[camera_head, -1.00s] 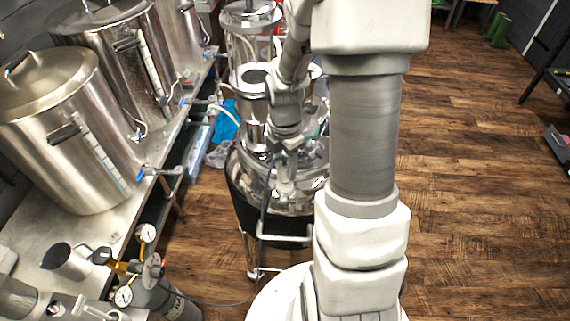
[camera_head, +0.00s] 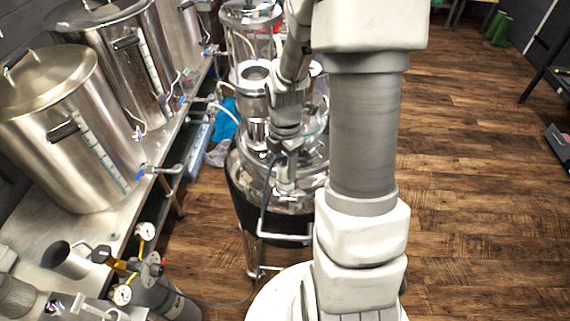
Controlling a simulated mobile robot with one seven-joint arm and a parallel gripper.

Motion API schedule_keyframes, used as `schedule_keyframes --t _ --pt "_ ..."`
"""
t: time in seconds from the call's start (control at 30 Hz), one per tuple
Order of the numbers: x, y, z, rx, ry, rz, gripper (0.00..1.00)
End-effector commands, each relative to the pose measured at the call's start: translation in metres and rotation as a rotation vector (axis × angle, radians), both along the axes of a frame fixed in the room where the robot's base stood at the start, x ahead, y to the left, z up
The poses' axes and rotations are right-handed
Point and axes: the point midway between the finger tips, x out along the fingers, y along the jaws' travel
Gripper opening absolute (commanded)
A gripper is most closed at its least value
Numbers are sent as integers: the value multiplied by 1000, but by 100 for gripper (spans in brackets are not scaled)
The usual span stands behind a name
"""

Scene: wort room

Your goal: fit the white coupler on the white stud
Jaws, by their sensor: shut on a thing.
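My gripper (camera_head: 286,178) points down over the shiny domed lid of the steel vessel (camera_head: 258,193) in the middle of the picture. It is small and partly covered by my own wrist. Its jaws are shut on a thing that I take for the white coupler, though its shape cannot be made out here. The white stud cannot be told apart from the bright fittings and reflections on the lid. I cannot tell whether coupler and stud touch.
A dark cable (camera_head: 264,205) hangs beside my gripper. A steel handle rail (camera_head: 285,238) fronts the vessel. Large steel kettles (camera_head: 75,130) stand on the bench at left. Pressure gauges (camera_head: 146,231) sit at lower left. The wooden floor (camera_head: 470,200) at right is clear.

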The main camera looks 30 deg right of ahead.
Motion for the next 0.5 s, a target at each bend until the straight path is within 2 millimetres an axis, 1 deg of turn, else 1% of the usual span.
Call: schedule_keyframes --t 0.3,0.5 --pt "0 0 -7 0 0 0 0" --pt "0 0 -4 0 0 0 0"
